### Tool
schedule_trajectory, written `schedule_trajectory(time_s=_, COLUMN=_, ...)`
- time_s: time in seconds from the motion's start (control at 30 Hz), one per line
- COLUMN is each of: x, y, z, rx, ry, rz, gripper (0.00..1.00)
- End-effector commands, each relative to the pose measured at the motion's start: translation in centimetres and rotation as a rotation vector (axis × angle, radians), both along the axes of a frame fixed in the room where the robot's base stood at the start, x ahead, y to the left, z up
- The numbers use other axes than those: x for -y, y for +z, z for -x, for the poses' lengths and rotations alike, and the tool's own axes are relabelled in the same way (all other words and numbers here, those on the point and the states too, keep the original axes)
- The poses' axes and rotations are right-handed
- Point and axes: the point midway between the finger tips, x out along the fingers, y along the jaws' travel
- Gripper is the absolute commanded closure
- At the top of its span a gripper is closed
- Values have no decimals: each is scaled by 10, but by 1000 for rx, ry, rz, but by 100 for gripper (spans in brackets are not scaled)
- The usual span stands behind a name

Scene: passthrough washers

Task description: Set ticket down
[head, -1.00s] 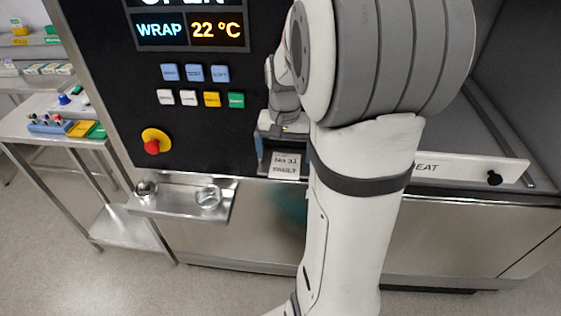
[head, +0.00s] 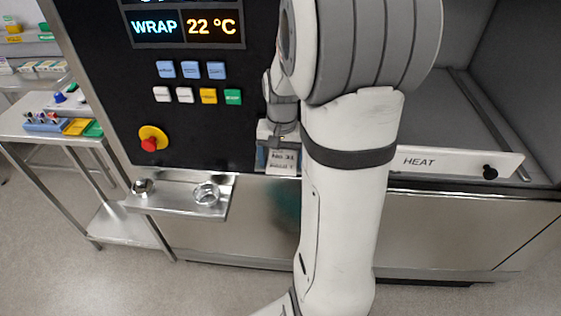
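The ticket (head: 283,162) is a small pale card with dark print, reading roughly "No 31" with a second line too small to read. It stands upright at the lower edge of the black control panel, left of my forearm. My gripper (head: 278,145) is directly above and in front of it, overlapping its upper part. The fingertips are small and partly lost against the dark panel. I cannot tell whether they grip the ticket or are only around it, nor what the ticket rests on.
The black panel carries blue, white, yellow and green buttons (head: 192,82) and a red stop knob (head: 150,142). A white HEAT bar (head: 450,163) lies right of my arm. A side cart (head: 30,128) stands left.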

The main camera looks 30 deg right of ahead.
Motion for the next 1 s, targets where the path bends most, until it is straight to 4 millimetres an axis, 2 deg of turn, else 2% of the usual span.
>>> schedule_trajectory(time_s=0.03, x=0, y=0, z=0, rx=-1, ry=0, rz=-1, gripper=23)
schedule_trajectory(time_s=0.43, x=0, y=0, z=0, rx=-1, ry=1, rz=-1, gripper=55)
schedule_trajectory(time_s=0.77, x=-2, y=7, z=2, rx=0, ry=2, rz=0, gripper=55)
schedule_trajectory(time_s=0.87, x=-3, y=19, z=3, rx=0, ry=2, rz=0, gripper=55)
schedule_trajectory(time_s=1.0, x=-3, y=44, z=3, rx=1, ry=2, rz=1, gripper=55)
